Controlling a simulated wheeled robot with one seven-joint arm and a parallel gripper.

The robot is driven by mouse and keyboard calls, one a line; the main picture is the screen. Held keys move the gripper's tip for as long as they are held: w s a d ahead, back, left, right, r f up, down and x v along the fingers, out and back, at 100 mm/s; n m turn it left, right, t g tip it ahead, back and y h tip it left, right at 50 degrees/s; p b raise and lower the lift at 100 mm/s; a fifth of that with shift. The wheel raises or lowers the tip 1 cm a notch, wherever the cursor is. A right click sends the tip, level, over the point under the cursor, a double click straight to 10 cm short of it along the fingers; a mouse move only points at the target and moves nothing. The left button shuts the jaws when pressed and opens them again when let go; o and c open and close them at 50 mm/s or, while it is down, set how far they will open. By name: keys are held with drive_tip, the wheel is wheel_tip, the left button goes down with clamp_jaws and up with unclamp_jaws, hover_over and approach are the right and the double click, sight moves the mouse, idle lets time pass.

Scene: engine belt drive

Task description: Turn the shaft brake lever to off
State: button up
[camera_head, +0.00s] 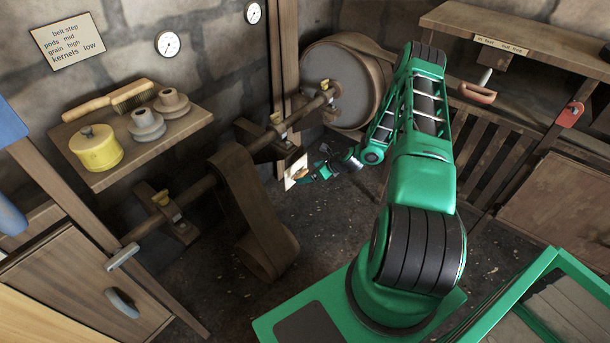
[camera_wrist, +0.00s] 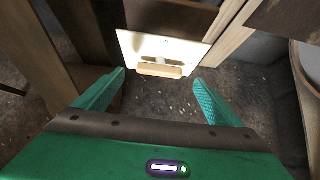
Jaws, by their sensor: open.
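A pale plate (camera_head: 291,169) with a short wooden-handled lever (camera_head: 299,174) is fixed to the wooden frame below the shaft. In the wrist view the plate (camera_wrist: 190,52) has faint lettering too small to read. There the lever's tan handle (camera_wrist: 160,70) lies crosswise near the plate's lower edge. My gripper (camera_head: 308,173) is close in front of the plate. In the wrist view my gripper's fingers (camera_wrist: 160,78) are open, one on each side of the handle and apart from it. Whether the handle is fully between the fingertips I cannot tell.
The wooden shaft (camera_head: 199,190) carries a belt (camera_head: 240,193) left of the plate, and a large drum (camera_head: 340,85) stands behind. A shelf (camera_head: 115,172) with a yellow pot (camera_head: 96,149) is at left. Wooden posts flank the plate closely; the floor below is open.

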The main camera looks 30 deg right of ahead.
sight(303, 174)
drive_tip(key=shift+x, duration=2.2)
drive_tip(key=c, duration=1.1)
drive_tip(key=shift+o, duration=0.2)
drive_tip(key=shift+w, duration=0.1)
